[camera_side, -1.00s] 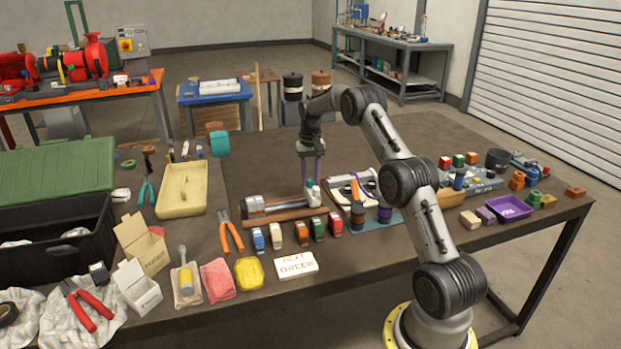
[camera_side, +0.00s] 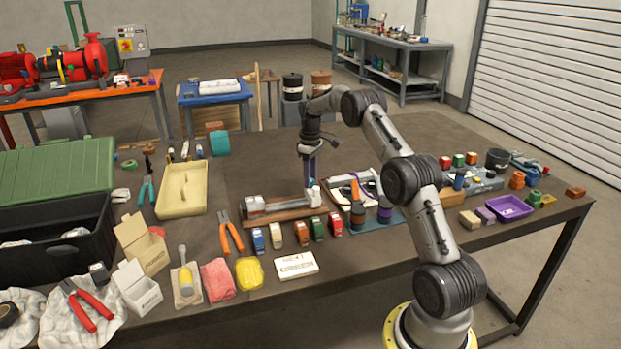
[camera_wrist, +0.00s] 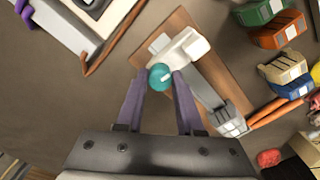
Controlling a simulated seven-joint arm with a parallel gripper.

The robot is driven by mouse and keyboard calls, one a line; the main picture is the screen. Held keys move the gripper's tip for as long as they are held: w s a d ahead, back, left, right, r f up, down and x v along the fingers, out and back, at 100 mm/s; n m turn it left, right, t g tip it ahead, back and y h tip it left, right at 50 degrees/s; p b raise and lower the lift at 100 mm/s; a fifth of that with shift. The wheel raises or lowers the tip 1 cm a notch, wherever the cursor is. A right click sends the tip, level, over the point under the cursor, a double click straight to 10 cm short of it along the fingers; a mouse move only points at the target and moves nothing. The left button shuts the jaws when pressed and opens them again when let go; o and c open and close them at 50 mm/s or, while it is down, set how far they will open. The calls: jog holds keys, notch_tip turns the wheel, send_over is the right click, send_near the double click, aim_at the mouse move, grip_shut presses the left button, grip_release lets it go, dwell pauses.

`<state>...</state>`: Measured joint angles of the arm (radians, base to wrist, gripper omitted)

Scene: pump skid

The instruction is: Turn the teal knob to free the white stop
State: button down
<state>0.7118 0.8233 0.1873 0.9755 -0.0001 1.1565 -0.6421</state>
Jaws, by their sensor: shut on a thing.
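The teal knob (camera_wrist: 160,76) sits between the tips of my gripper's purple fingers (camera_wrist: 160,84) in the wrist view. The fingers are shut on it. The white stop (camera_wrist: 187,47) lies just beyond the knob, close beside it. Both belong to a fixture on a brown wooden board (camera_wrist: 180,24), with a grey bar running to a grey end block (camera_wrist: 230,122). In the side view my gripper (camera_side: 311,184) points straight down at the right end of this fixture, where the white stop (camera_side: 314,195) shows. The fingers hide most of the knob there.
Several small coloured blocks (camera_side: 301,233) stand in a row in front of the fixture. Orange-handled pliers (camera_side: 231,232) lie left of it. A white-framed tray (camera_side: 351,187) stands close on the right. The tabletop behind the fixture is clear.

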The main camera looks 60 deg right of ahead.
jog(key=shift+w+r+n, duration=0.1)
jog(key=shift+n, duration=0.4)
jog(key=c, duration=0.5)
grip_release()
notch_tip(320, 180, up, 14)
jog(key=shift+f, duration=0.15)
dwell(0.4)
